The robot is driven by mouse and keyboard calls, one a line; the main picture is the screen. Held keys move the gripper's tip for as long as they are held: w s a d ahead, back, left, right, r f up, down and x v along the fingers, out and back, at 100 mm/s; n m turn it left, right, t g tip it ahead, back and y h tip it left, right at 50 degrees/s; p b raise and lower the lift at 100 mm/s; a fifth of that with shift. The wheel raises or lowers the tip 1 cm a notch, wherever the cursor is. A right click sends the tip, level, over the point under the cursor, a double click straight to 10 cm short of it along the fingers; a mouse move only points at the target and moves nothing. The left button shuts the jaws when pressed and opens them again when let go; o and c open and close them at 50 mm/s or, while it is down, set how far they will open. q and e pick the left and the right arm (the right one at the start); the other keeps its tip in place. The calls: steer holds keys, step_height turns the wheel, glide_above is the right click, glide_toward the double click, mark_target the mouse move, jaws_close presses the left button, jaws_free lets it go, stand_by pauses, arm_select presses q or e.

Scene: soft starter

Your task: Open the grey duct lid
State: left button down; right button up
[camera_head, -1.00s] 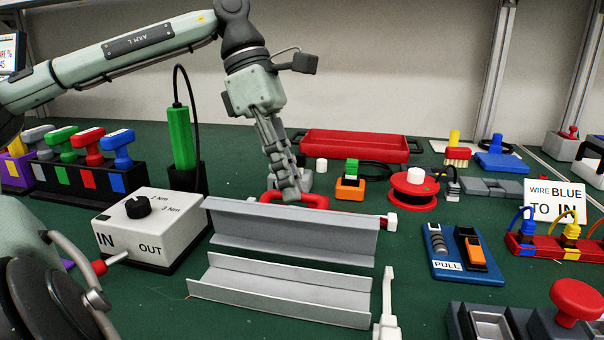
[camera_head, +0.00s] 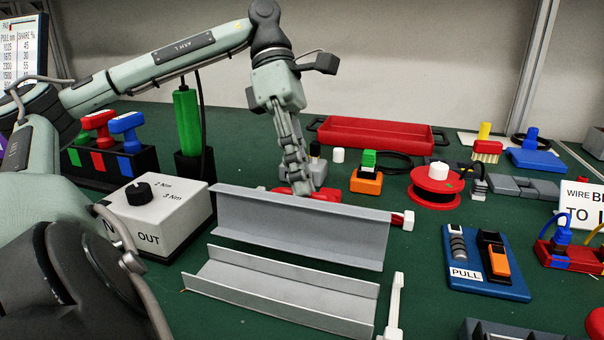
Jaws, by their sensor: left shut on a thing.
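The grey duct lid (camera_head: 300,232) stands raised and tilted, a long panel behind the open grey duct channel (camera_head: 285,288) on the green bench. My left gripper (camera_head: 302,190) reaches down from above to the lid's upper edge and is shut on it near the middle. The fingertips are partly hidden behind that edge, so the exact grip is hard to see. A red part (camera_head: 330,195) shows beside the fingertips behind the lid. My right gripper is not in view.
A white box with a black knob (camera_head: 160,215) stands close left of the lid. A white strip (camera_head: 394,305) stands at the channel's right end. A red tray (camera_head: 375,134), red spool (camera_head: 436,185) and blue PULL block (camera_head: 486,262) lie behind and right.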

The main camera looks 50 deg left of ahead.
arm_select(q)
steer(key=shift+r, duration=0.1)
steer(key=c, duration=1.6)
jaws_free()
steer(key=v, duration=1.2)
